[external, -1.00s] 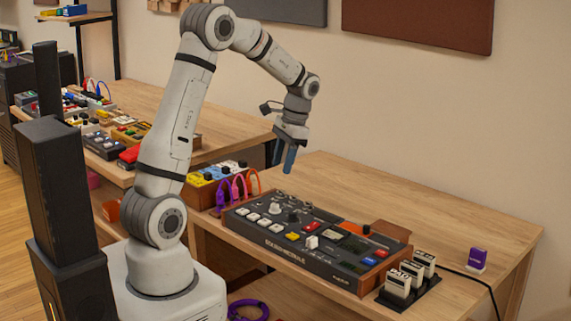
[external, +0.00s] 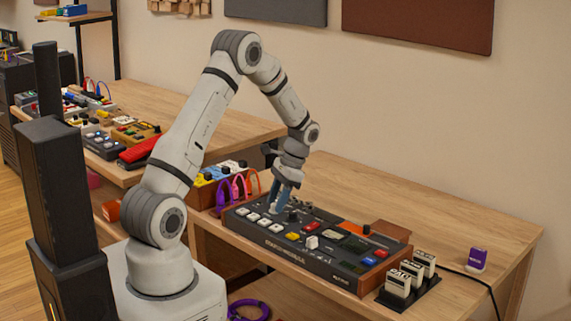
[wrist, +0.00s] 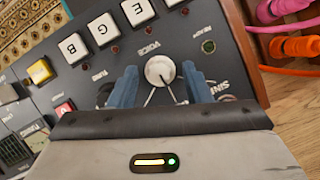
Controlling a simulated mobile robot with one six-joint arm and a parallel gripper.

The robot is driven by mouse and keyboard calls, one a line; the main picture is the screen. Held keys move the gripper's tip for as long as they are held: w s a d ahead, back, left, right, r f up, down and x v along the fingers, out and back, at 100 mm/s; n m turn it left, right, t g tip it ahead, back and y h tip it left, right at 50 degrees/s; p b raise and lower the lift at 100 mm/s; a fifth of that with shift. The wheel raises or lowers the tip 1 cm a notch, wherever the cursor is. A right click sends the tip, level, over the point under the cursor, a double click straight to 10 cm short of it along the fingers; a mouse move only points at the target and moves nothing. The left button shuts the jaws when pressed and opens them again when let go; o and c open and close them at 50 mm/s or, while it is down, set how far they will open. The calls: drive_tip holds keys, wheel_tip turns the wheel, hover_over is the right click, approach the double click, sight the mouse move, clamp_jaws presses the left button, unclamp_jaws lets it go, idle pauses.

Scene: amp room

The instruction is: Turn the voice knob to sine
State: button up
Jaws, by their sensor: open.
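The voice knob (wrist: 159,71) is a round, light-coloured dial with a dark pointer line, on the dark panel of the sound module (external: 268,243). The word VOICE is printed beside it, and a partly hidden label starting "SIN" lies to the right in the wrist view. My gripper (wrist: 160,88) is open, with one blue finger on each side of the knob. I cannot tell whether either finger touches it. In the external view my gripper (external: 278,205) is low over the module's left part and hides the knob.
White, yellow and red keys (wrist: 73,48) line the panel near the knob. Purple and orange cables (external: 238,187) stand behind the module's left end. Labelled white blocks (external: 398,284) sit in a black rack at its right end. The table's right side (external: 500,235) is mostly clear.

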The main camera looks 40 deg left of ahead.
drive_tip(key=shift+f, duration=0.15)
drive_tip(key=shift+c, duration=0.3)
clamp_jaws()
drive_tip(key=shift+n, duration=0.3)
drive_tip(key=n, duration=0.1)
drive_tip(key=n+h, duration=0.1)
drive_tip(key=n, duration=0.1)
drive_tip(key=shift+a+n+h, duration=0.2)
drive_tip(key=shift+n+h, duration=0.1)
drive_tip(key=n+h, duration=0.1)
drive_tip(key=n, duration=0.3)
drive_tip(key=shift+a+n+h, duration=0.1)
drive_tip(key=shift+n+h, duration=0.2)
drive_tip(key=shift+h, duration=0.1)
